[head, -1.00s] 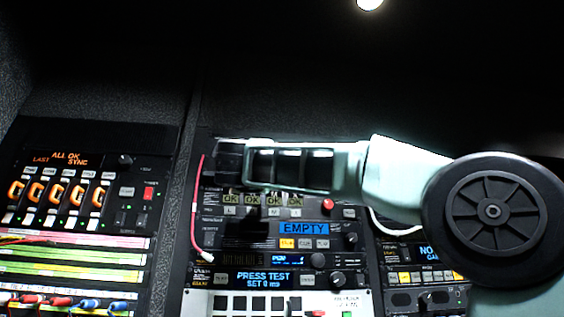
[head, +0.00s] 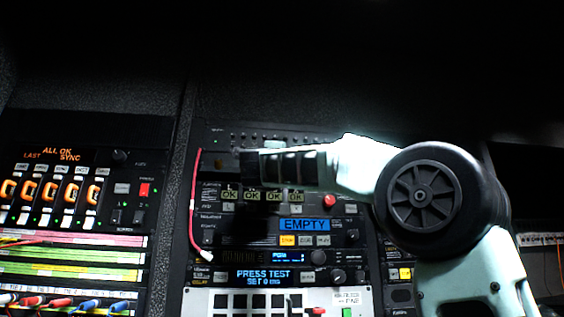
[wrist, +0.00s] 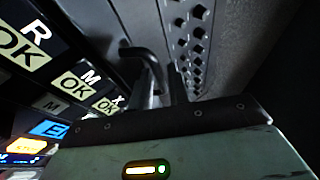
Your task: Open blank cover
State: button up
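The blank cover appears to be the plain dark panel (head: 218,162) in the upper part of the middle rack, above the row of OK displays. My gripper (head: 250,168) is in front of this panel and hides much of it. In the wrist view a black curved handle (wrist: 142,53) stands out from a dark grey surface (wrist: 150,18). The handle's lower bend runs down at the fingertips of my gripper (wrist: 164,72). A narrow gap shows between the fingers. I cannot tell whether they press on the handle.
OK displays (head: 262,195) with a red button (head: 330,200) lie just below my gripper. A red cable (head: 195,200) hangs along the rack's left edge. A patch bay with plugs (head: 70,303) is at left.

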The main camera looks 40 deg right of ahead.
grip_shut()
jog(key=shift+r+y+p, duration=0.25)
jog(key=shift+y+p, duration=0.15)
jog(key=shift+p, duration=0.3)
jog(key=shift+w+d+r+n+g+y+p, duration=0.15)
jog(key=shift+r+n+g+y+p, duration=0.35)
jog(key=shift+y, duration=0.35)
jog(key=shift+w+d+r+n+g+y+p, duration=0.15)
jog(key=shift+r+n+g+y+p, duration=0.15)
jog(key=shift+n+g+y+p, duration=0.45)
jog(key=shift+w+d+r+n+g+y+p, duration=0.2)
jog(key=shift+r+y+p, duration=0.25)
jog(key=shift+y, duration=0.55)
jog(key=shift+a+r+n+g+y, duration=0.1)
jog(key=shift+n+g+y, duration=0.15)
jog(key=shift+y, duration=0.25)
grip_release()
